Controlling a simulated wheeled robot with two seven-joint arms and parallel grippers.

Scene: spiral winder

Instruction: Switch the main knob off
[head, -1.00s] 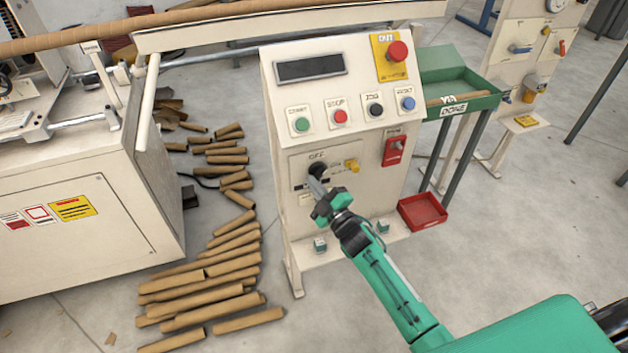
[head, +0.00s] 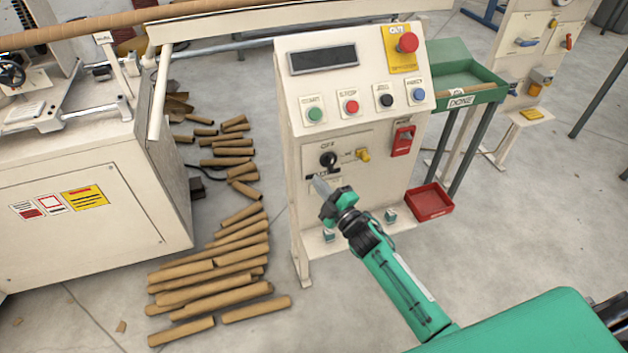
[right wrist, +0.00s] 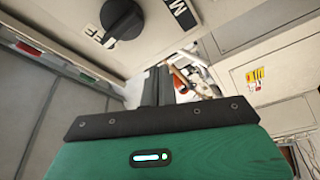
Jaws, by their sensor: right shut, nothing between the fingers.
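The main knob (head: 328,159) is a black rotary knob on the lower panel of the cream control cabinet, with OFF lettering above it. In the right wrist view the black knob (right wrist: 122,19) shows at the top, beside part of the lettering. My right gripper (head: 318,184) is just below and slightly left of the knob in the head view, apart from it. Its fingers (right wrist: 158,85) are shut with nothing between them. My left gripper is not in view.
A yellow knob (head: 363,155) sits right of the main knob, and a red switch (head: 402,141) further right. Coloured buttons and a red emergency stop (head: 408,42) are above. Cardboard tubes (head: 218,290) lie on the floor left; a red tray (head: 429,202) is at right.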

